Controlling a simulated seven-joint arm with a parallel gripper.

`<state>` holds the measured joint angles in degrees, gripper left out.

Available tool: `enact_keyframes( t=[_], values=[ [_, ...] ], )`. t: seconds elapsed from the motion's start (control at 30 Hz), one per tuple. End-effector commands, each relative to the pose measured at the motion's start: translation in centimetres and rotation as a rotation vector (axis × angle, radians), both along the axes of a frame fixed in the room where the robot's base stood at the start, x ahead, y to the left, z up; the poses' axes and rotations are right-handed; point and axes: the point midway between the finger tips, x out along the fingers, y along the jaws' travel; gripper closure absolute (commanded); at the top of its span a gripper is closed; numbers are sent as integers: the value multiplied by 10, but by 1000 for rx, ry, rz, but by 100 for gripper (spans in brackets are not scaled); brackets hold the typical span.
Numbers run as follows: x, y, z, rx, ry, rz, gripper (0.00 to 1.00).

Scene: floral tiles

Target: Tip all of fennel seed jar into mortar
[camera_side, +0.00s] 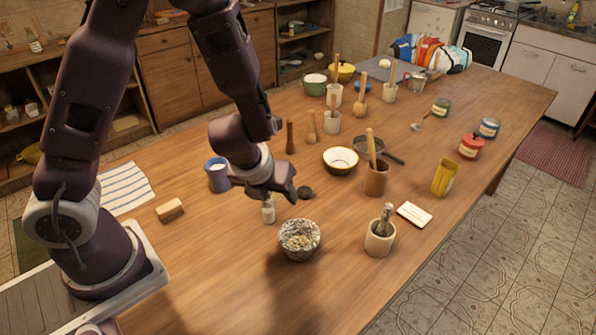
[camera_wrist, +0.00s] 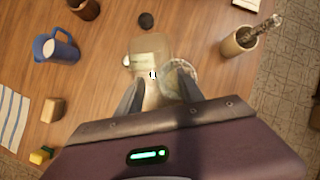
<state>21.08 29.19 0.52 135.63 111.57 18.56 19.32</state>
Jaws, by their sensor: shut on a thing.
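A small pale jar (camera_side: 268,214) with a light label hangs below my gripper (camera_side: 270,192); it also shows in the wrist view (camera_wrist: 149,52). My gripper is shut on it. The jar looks close to upright; whether its base touches the table and what is inside I cannot tell. A speckled stone bowl (camera_side: 300,252), which looks like the mortar, stands just right of and in front of the jar, with beige bits inside. In the wrist view my right finger partly hides this bowl (camera_wrist: 184,72). A dark round lid (camera_side: 305,192) lies on the table behind the jar.
A cream pot (camera_side: 379,244) holding a grey pestle stands right of the bowl. A blue jug (camera_side: 217,175) and a wooden block (camera_side: 170,210) are to the left. The front table is clear.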

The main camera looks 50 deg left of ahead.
Motion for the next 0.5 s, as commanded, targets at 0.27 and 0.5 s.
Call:
enact_keyframes(
  t=[0.27, 0.5],
  values=[
    [-18, 4, -22, -62, 107, 154, 100],
    [-27, 4, -32, -110, 167, 245, 100]
  ],
)
